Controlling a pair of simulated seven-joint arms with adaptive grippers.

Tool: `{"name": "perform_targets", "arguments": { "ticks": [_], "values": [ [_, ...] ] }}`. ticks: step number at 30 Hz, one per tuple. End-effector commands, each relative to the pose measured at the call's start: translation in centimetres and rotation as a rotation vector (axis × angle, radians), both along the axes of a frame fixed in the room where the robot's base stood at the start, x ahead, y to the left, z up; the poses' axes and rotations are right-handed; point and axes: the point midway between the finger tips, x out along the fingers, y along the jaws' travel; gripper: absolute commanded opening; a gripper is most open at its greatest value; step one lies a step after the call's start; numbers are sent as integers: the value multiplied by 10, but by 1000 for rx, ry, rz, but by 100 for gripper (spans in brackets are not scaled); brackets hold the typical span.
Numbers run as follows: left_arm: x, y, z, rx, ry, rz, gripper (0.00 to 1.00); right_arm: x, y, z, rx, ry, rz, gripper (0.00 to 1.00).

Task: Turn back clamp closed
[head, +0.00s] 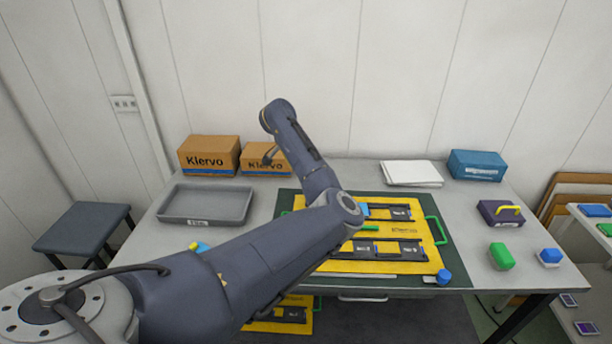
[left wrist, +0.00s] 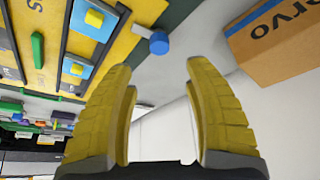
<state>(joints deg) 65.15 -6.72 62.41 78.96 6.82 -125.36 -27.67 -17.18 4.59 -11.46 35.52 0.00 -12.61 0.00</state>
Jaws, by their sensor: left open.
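The back clamp shows in the left wrist view as a blue round knob (left wrist: 159,43) on a short pale bar at the edge of the yellow board (left wrist: 125,45). My left gripper (left wrist: 158,70) has two yellow ridged fingers, spread wide with nothing between them. The knob appears beyond the fingertips, between them in the picture and apart from them. In the head view my left arm hides the back left of the yellow board (head: 424,228) and the back clamp. Another blue knob (head: 444,277) on a pale bar is at the board's front right. My right gripper is not in view.
Two Klervo cardboard boxes (head: 209,155) stand at the back left; one box (left wrist: 280,40) is close on the right in the wrist view. A grey tray (head: 206,204) lies left of the dark green mat. White sheets (head: 411,173) and a blue box (head: 477,164) are at the back right.

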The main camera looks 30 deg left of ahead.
Motion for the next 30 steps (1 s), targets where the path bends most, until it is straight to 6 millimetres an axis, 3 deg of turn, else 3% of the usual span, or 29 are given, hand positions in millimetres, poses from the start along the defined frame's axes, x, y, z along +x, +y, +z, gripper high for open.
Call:
{"name": "perform_targets", "arguments": {
  "ticks": [9, 19, 22, 25, 30],
  "values": [
    [-7, 2, 19, 0, 0, 0, 52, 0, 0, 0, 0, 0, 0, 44],
    [-8, 2, 19, 0, 1, 0, 52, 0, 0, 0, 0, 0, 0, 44],
    [-13, 6, 11, 14, 17, 0, 52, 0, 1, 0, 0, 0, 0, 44],
    [-16, 14, 21, 63, 1, -10, 52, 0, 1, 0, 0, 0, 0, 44],
    [-23, 8, 50, 67, -16, 38, 52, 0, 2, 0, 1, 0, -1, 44]
  ]
}}
